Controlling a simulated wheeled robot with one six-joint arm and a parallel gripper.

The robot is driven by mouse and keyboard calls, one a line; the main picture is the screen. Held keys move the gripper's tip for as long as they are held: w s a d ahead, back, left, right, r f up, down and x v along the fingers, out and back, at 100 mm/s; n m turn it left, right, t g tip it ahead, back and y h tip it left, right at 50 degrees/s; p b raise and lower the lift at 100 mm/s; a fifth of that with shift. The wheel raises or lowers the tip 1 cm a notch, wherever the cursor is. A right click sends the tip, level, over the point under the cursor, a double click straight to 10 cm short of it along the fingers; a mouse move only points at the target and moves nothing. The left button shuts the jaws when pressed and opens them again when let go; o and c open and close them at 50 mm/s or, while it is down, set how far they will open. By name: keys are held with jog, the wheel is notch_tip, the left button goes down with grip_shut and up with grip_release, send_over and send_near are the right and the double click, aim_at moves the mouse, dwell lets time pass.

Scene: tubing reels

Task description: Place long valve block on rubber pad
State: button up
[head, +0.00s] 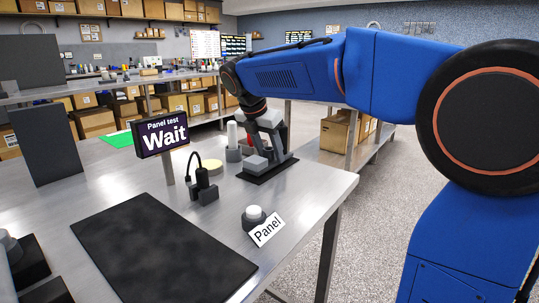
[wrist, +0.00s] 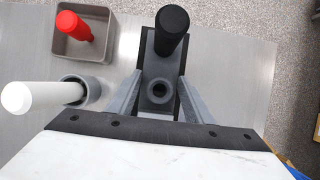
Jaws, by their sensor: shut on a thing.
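My gripper (head: 274,148) is shut on a grey block, which I take for the long valve block (head: 256,164). In the wrist view the block (wrist: 158,103) lies between the two fingers (wrist: 160,98), with a round hole in its top and a black cylinder (wrist: 172,30) standing at its far end. A thin dark plate (head: 262,180) lies under the block in the head view. I cannot tell whether the block touches it. A large black mat, likely the rubber pad (head: 165,245), lies flat and bare on the front of the metal table.
A white cylinder (wrist: 30,97) in a grey cup and a grey bin (wrist: 62,47) with a red-topped item stand left of the gripper.

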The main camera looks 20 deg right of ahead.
jog(key=shift+f, duration=0.45)
jog(key=shift+f, duration=0.1)
jog(key=o, duration=1.2)
jog(key=v, duration=1.2)
jog(key=shift+s, duration=0.1)
